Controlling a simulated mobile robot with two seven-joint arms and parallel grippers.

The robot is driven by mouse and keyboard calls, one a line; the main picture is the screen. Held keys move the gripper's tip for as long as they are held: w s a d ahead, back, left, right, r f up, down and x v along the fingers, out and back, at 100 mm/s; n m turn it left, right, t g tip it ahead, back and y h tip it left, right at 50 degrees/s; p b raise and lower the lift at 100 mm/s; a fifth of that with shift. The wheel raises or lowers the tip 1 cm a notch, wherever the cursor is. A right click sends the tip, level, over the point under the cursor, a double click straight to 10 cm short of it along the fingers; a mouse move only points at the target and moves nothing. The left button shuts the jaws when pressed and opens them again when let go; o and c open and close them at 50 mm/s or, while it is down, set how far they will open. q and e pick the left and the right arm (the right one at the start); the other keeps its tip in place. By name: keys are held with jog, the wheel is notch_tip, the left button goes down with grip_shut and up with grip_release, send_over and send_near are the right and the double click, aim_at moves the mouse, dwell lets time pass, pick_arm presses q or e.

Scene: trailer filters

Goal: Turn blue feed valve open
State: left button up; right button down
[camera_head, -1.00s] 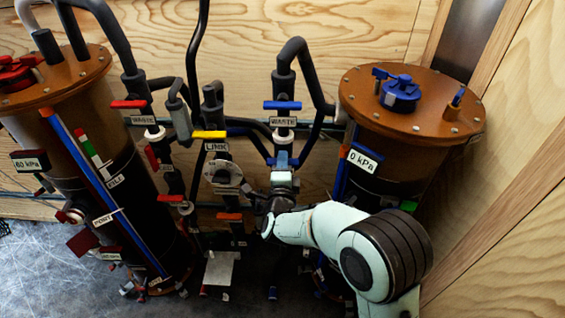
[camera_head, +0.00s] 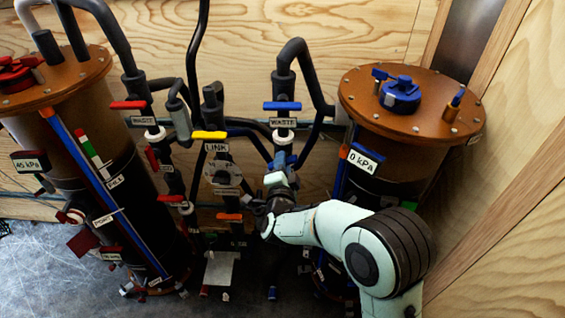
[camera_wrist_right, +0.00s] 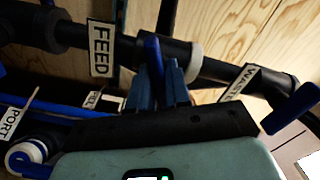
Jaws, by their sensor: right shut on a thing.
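The blue feed valve handle (camera_wrist_right: 153,52) stands up between the fingers of my right gripper (camera_wrist_right: 159,82) in the right wrist view. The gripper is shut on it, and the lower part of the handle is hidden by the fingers. The FEED label (camera_wrist_right: 101,48) is on the pipe to its left. In the head view my right gripper (camera_head: 283,160) is at the pipe below the blue waste valve (camera_head: 282,105) and mostly covers the feed handle. My left gripper is not in view.
A brown-topped filter tank with a blue cap (camera_head: 400,95) stands right, its gauge (camera_head: 362,160) reading 0 kPa. The left tank's gauge (camera_head: 30,165) reads about 45 kPa. The yellow link handle (camera_head: 209,135) and several pipes are close to my gripper's left.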

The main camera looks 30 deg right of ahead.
jog(key=n+p, duration=0.1)
jog(key=n, duration=0.4)
jog(key=shift+n, duration=0.4)
jog(key=n+p, duration=0.1)
jog(key=n, duration=0.2)
jog(key=shift+n+p, duration=0.9)
jog(key=shift+n, duration=1.1)
jog(key=shift+f, duration=0.1)
jog(key=c, duration=1.2)
grip_release()
jog(key=shift+o, duration=0.2)
